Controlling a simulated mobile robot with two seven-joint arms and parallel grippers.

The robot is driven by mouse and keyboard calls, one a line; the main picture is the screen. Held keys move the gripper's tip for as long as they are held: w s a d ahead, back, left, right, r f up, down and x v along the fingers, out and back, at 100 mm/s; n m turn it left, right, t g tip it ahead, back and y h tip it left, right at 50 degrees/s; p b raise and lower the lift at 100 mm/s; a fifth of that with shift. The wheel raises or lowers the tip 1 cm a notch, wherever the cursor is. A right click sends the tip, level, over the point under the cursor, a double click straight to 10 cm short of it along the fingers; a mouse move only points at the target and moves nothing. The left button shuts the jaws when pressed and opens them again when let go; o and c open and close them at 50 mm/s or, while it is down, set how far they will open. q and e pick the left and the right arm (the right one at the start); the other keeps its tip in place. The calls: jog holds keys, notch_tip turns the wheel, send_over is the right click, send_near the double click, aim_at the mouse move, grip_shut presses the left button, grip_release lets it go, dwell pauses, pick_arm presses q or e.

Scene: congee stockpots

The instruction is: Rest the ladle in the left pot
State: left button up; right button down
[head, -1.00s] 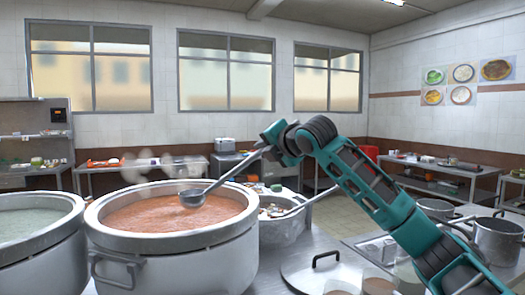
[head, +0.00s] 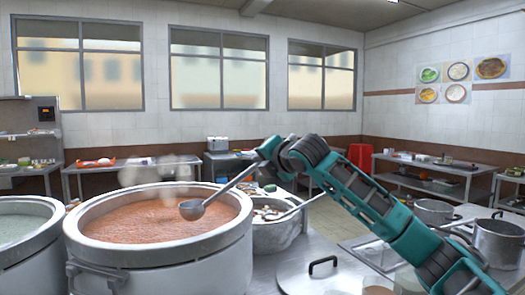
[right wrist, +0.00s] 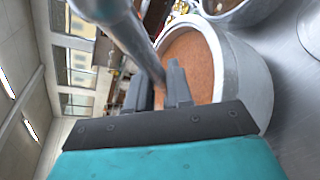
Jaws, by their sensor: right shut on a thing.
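The ladle (head: 193,209) is a grey metal one. Its bowl is over the orange-red congee (head: 150,230) in the large pot (head: 185,252) at the centre left of the head view; whether it touches the surface I cannot tell. My right gripper (head: 266,152) is shut on the ladle's handle, which slants up to the right over the pot's rim. The handle (right wrist: 135,45) passes between the fingers in the right wrist view. The left pot (head: 40,243), with pale greenish-white congee (head: 18,227), is partly cut off at the left edge. My left gripper is out of view.
A container (head: 278,235) with mixed contents stands right of the orange-red pot. A flat lid (head: 310,285) with a black handle lies on the steel counter. Smaller pots (head: 498,240) stand at the right. Steam rises over the orange-red pot.

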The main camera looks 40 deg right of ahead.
jog(key=shift+f+b, duration=0.95)
jog(key=shift+f, duration=1.85)
jog(key=shift+p, duration=0.45)
jog(key=shift+f, duration=0.35)
jog(key=c, duration=0.9)
grip_release()
jog(key=shift+c, duration=0.2)
jog(key=b+v, duration=0.6)
jog(key=v, duration=0.7)
jog(key=shift+b, duration=0.4)
